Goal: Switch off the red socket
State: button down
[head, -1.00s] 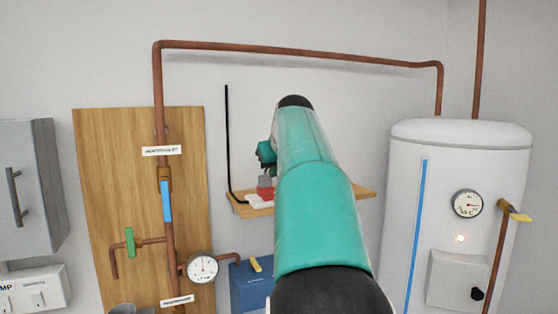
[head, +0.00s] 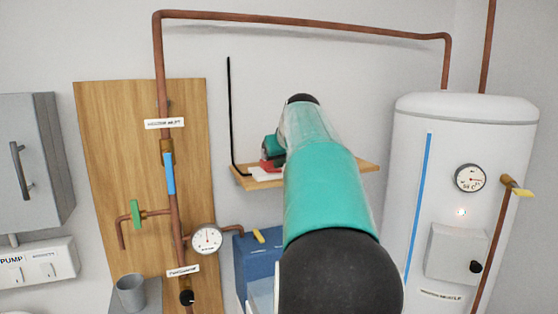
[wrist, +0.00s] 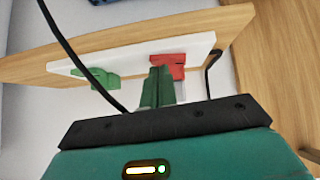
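A red socket (wrist: 168,66) sits at the right part of a white power strip (wrist: 130,57) in the wrist view. A green socket (wrist: 100,78) sits on the same strip to the left. My gripper (wrist: 158,72) points at the strip, its dark green fingers close together with nothing seen between them. The fingertips are at or just beside the red socket's left edge; I cannot tell whether they touch. In the head view the red part (head: 272,147) and the strip (head: 264,174) show left of my arm, which hides the rest.
The strip lies on a wooden shelf (head: 355,176) on the wall. A black cable (head: 230,115) runs down to it. A white boiler (head: 465,125) stands right. A wooden board (head: 125,140) with pipes, a gauge (head: 207,239) and a blue box (head: 253,262) are left and below.

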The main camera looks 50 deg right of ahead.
jog(key=shift+w+a+f, duration=0.1)
jog(key=shift+w+f, duration=0.05)
jog(key=shift+w+a, duration=0.4)
jog(key=shift+a, duration=0.2)
jog(key=shift+r, duration=0.2)
jog(key=v, duration=1.3)
jog(key=shift+s+r, duration=0.25)
